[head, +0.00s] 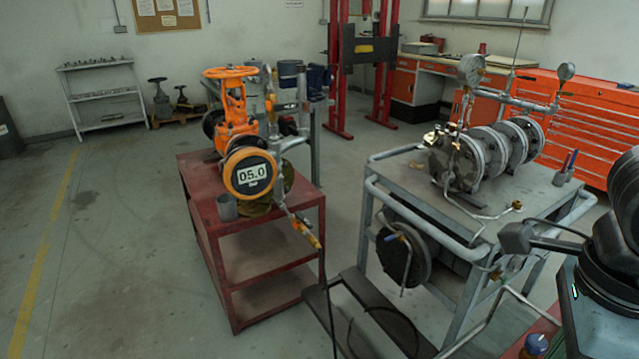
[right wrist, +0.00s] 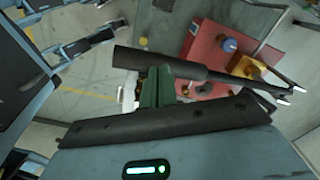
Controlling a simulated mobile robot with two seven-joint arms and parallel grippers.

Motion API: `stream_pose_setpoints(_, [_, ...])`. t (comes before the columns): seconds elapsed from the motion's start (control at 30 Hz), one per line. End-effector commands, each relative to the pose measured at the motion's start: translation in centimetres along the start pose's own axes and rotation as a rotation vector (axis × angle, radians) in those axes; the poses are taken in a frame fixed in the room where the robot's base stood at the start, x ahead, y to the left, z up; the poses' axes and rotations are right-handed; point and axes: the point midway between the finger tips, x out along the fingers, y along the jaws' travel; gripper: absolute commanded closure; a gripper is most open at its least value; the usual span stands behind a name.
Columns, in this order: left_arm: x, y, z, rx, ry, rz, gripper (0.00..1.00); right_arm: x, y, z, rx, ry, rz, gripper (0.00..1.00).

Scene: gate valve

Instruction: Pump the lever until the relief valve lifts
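My right gripper (right wrist: 160,88) shows in the right wrist view as a black body with green pieces close together at its middle. A long black bar (right wrist: 190,65) with a thick left end crosses just above them; I cannot tell whether it is the lever or whether they hold it. In the head view a black bar (head: 550,241) with a block at its left end extends left from my right arm. A red surface (right wrist: 208,48) behind carries a blue-capped part (right wrist: 229,45) and an orange-yellow part (right wrist: 246,67). I cannot identify the relief valve. My left gripper is not in view.
A grey table (head: 500,215) carries a flanged assembly (head: 485,155) with dial gauges (head: 471,69). A hose and dark rails lie between them. Floor at left is clear.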

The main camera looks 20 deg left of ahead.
Motion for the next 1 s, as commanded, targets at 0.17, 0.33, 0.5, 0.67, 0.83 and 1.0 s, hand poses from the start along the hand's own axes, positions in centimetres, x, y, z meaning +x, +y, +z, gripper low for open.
stream_pose_setpoints(0.17, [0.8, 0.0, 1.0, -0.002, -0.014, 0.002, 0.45, 2.6, 0.0, -0.1, 0.000, 0.002, 0.007, 1.00])
stream_pose_setpoints(0.33, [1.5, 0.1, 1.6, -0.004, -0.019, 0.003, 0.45, 4.5, 0.0, -0.1, 0.000, 0.003, 0.006, 1.00])
stream_pose_setpoints(0.5, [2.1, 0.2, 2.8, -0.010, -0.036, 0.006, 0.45, 6.4, -0.1, -0.1, 0.000, 0.002, 0.005, 1.00])
stream_pose_setpoints(0.67, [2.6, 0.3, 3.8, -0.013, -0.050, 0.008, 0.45, 8.2, 0.0, -0.1, 0.000, 0.003, 0.007, 1.00])
stream_pose_setpoints(0.83, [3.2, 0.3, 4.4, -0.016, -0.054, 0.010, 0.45, 10.1, 0.0, -0.1, 0.001, 0.003, 0.007, 1.00])
stream_pose_setpoints(1.0, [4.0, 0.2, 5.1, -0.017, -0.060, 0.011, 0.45, 11.9, 0.0, -0.1, -0.001, 0.003, 0.006, 1.00])
